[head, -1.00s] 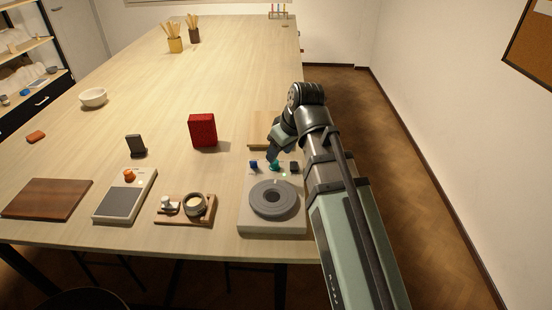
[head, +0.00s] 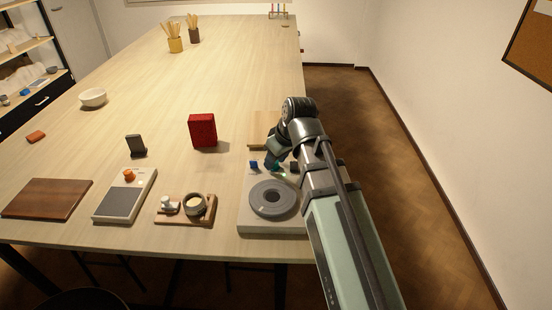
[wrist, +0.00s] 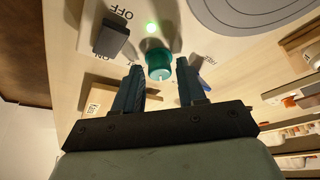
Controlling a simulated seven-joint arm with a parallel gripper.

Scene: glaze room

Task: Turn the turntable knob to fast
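The turntable (head: 245,222) is a pale box with a round grey disc (head: 272,198) on top, at the table's near right edge. The teal knob (wrist: 160,64) is round with a pale mark on its near side. It sits on the turntable's panel. My gripper (wrist: 160,76) is open, its two dark fingers apart with the knob between and just beyond their tips; I cannot tell whether they touch it. In the head view my gripper (head: 271,160) is over the back of the panel and largely hides the knob.
A blue lever (head: 254,164) is on the knob's other side. A wooden board (head: 257,130) lies behind. A red box (head: 202,130) stands to the left.

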